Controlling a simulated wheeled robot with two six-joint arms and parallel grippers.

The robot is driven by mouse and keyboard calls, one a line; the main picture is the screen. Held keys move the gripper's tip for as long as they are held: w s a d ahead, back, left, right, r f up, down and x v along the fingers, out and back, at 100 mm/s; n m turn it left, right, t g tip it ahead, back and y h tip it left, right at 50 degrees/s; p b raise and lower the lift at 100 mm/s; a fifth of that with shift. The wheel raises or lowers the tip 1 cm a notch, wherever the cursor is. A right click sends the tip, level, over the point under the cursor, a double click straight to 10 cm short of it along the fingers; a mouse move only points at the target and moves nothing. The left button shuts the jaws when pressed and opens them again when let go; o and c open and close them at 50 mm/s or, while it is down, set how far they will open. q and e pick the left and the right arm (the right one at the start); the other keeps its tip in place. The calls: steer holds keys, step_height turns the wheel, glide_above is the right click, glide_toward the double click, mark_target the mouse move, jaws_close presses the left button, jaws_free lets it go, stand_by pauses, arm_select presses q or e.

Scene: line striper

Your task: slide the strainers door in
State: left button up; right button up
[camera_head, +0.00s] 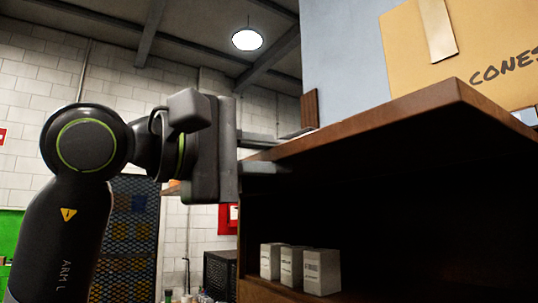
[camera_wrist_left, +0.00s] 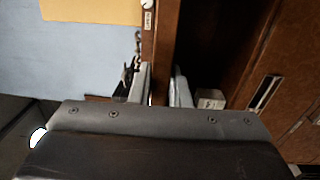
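A brown wooden door panel (camera_head: 400,120) stands out level at the top of the open cabinet bay in the head view. In the wrist view its narrow edge (camera_wrist_left: 160,40) runs upright and carries a small pale label and a knob. My left gripper (camera_head: 264,154) is at the far left end of this panel, one finger above and one below. In the wrist view the gripper (camera_wrist_left: 162,85) has the panel edge between its separated fingers, with a thin gap on the left side. Firm contact does not show. My right gripper is out of view.
Small white boxes (camera_head: 321,271) stand inside the dark bay. A cardboard box marked CONES (camera_head: 480,45) sits above the panel. In the wrist view a lower wooden front with a handle (camera_wrist_left: 265,92) is at right. A dark crate (camera_head: 220,273) stands beyond the cabinet.

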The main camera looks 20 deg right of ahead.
arm_select(q)
jaws_close()
steer(key=shift+d, duration=0.2)
